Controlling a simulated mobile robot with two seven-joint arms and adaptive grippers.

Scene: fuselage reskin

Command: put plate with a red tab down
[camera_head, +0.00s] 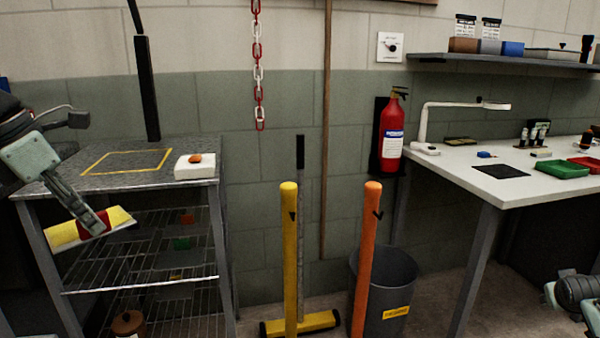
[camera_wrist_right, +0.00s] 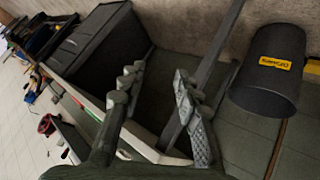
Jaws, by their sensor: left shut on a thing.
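The plate (camera_head: 63,235) is a yellow curved panel with a red tab (camera_head: 92,223) in its middle. In the head view it is at the left, in front of the wire-shelf bench's front edge. My left gripper (camera_head: 97,222) is shut on the plate at the red tab and holds it tilted, clear of the bench top. A yellow-outlined rectangle (camera_head: 126,150) marks the bench top (camera_head: 60,186) behind it. My right gripper (camera_wrist_right: 158,100) is open and empty in the right wrist view; only part of its arm shows at the head view's lower right edge.
A white block (camera_head: 195,172) with an orange piece sits at the bench's right corner. Wire shelves (camera_head: 150,285) lie below. Yellow (camera_head: 290,250) and orange (camera_head: 366,260) posts, a grey bin (camera_head: 398,275) and a white table (camera_head: 480,178) stand to the right.

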